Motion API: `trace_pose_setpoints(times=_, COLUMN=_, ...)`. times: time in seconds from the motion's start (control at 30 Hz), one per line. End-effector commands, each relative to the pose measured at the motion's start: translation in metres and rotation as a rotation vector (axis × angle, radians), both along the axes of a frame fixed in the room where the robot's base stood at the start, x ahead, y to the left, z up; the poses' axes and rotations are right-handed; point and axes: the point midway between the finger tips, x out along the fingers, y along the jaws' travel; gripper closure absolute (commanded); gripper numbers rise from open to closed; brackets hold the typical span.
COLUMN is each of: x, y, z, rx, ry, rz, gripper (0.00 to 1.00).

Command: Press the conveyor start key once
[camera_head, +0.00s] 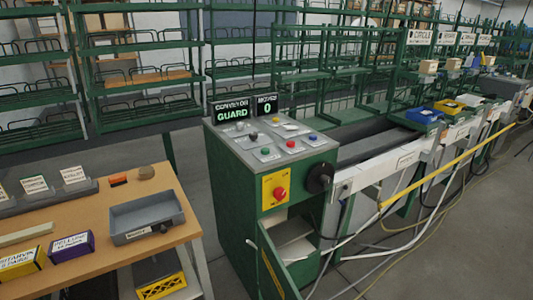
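A green control cabinet (232,190) stands in the middle of the view, with a sloped grey panel (272,140) on top. The panel carries several small keys, among them a green one (265,151), a red one (291,144) and a blue one (312,137). Their labels are too small to read, so I cannot tell which is the conveyor start key. Two dark displays stand at the panel's back edge: one (232,113) reads "CONVEYOR GUARD", the other (267,107) "MOVES 0". My gripper is not in view.
A red mushroom button (279,193) sits on a yellow plate on the cabinet front. A black knob (320,178) projects from its right side. A low door (270,265) hangs open. The conveyor (380,148) runs right; a wooden table (110,235) with a grey tray (147,217) stands left.

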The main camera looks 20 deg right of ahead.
Motion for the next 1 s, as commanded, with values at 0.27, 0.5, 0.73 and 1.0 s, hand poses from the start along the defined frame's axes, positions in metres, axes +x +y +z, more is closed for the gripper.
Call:
trace_pose_setpoints(times=0.27, x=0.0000, y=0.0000, z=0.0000, rx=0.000, ry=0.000, rz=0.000, gripper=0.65)
trace_pose_setpoints(times=0.5, x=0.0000, y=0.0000, z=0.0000, rx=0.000, ry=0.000, rz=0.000, gripper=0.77)
trace_pose_setpoints(times=0.73, x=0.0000, y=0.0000, z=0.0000, rx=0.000, ry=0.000, rz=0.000, gripper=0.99)
trace_pose_setpoints(times=1.0, x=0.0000, y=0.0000, z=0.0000, rx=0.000, ry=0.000, rz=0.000, gripper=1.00)
